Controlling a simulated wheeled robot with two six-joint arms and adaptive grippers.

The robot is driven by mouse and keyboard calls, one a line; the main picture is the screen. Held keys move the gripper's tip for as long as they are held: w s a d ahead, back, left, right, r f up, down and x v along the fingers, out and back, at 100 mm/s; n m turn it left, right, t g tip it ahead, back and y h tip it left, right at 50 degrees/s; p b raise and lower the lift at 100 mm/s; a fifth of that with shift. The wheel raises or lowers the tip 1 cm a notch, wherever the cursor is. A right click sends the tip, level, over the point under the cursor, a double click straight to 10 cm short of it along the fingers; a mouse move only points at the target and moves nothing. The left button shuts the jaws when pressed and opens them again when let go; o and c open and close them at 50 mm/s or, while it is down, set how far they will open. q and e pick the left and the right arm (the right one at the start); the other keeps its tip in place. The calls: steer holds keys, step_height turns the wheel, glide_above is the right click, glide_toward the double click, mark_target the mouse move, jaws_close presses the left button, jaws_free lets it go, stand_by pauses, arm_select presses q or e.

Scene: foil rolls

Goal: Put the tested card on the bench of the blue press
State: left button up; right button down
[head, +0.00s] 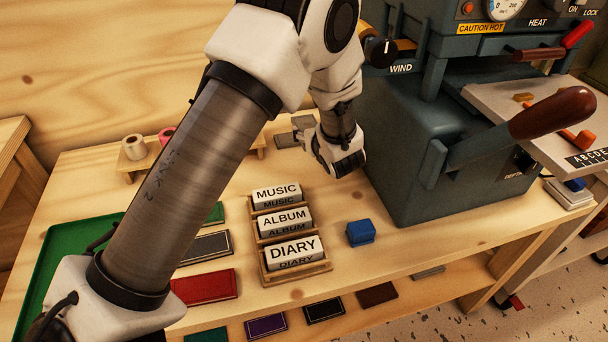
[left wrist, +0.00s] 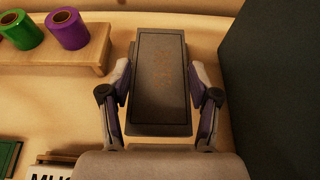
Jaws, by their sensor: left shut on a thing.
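A dark grey card or slab (left wrist: 160,80) with faint brownish marks lies between the fingers of my left gripper (left wrist: 160,100) in the left wrist view. The gripper is shut on its sides. In the head view, my left gripper (head: 337,160) is low over the table, left of the press, and grey pieces (head: 288,139) show beside it. I cannot tell whether the card is lifted off the table. The blue-grey press (head: 410,150) stands at the right, with a pale flat plate (head: 490,98) jutting from it. My right gripper is not in view.
Type blocks marked MUSIC, ALBUM and DIARY stand in a wooden rack (head: 298,276). A blue block (head: 361,233) sits right of it. Coloured covers, including a red one (head: 205,287), lie left. Green (left wrist: 21,30) and purple (left wrist: 68,28) rolls stand on a wooden stand. The press handle (head: 552,113) sticks out.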

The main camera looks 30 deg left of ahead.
mark_target(310, 172)
arm_select(q)
steer(key=shift+w+a+f, duration=0.1)
steer(key=shift+f, duration=0.45)
steer(key=r+p, duration=0.1)
steer(key=p, duration=0.2)
steer(key=shift+r, duration=0.1)
steer(key=shift+s+f+p, duration=0.3)
steer(key=shift+f+p, duration=0.15)
steer(key=shift+p, duration=0.65)
steer(key=f, duration=1)
steer(key=shift+d, duration=0.2)
steer(key=shift+f, duration=0.2)
steer(key=o, duration=0.9)
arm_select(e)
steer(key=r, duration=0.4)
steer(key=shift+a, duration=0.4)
arm_select(q)
steer(key=shift+r, duration=0.1)
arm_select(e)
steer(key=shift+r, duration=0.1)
